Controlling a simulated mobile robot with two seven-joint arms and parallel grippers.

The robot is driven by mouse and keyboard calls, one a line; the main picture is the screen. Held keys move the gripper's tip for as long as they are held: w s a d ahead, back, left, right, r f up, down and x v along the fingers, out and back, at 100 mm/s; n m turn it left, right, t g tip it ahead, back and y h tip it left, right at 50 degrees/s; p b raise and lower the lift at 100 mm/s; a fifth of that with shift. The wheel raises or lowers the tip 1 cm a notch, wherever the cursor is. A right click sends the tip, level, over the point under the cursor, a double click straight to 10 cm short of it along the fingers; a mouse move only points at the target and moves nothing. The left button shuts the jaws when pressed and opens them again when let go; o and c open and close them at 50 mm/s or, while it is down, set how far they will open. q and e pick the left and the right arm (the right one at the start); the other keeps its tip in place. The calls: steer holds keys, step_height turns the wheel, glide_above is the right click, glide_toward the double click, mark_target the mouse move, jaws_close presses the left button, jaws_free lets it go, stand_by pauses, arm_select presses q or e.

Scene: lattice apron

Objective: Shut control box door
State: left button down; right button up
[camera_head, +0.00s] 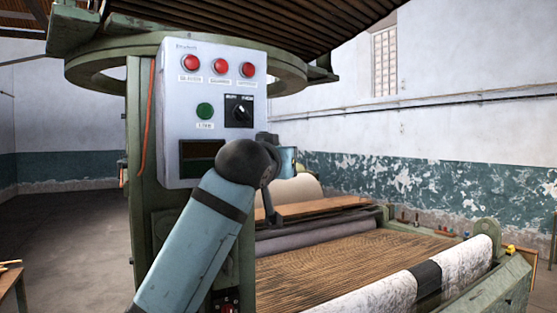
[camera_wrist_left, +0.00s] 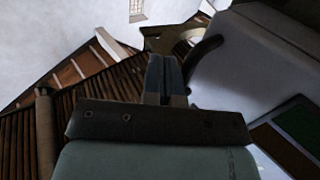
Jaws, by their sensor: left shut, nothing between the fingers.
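The control box (camera_head: 212,115) is a pale grey box on a green post. Its front carries red buttons, a green button, a black rotary switch and a dark display. It looks nearly flat from here, and I cannot tell whether the door is ajar. My left arm crosses its lower right corner and hides it. In the left wrist view my left gripper (camera_wrist_left: 165,72) is shut and empty. The pale box (camera_wrist_left: 235,60) is close on its right, with a dark curved part near the fingertips; contact cannot be told. My right gripper is not in view.
A green machine frame with a slatted bed (camera_head: 350,265) and a pale roller (camera_head: 370,300) fills the lower right. A green ring and dark slats are overhead. An orange cable (camera_head: 147,130) hangs left of the box. Open floor (camera_head: 75,225) lies at the left.

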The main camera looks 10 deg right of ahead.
arm_select(q)
steer(key=shift+s, duration=0.1)
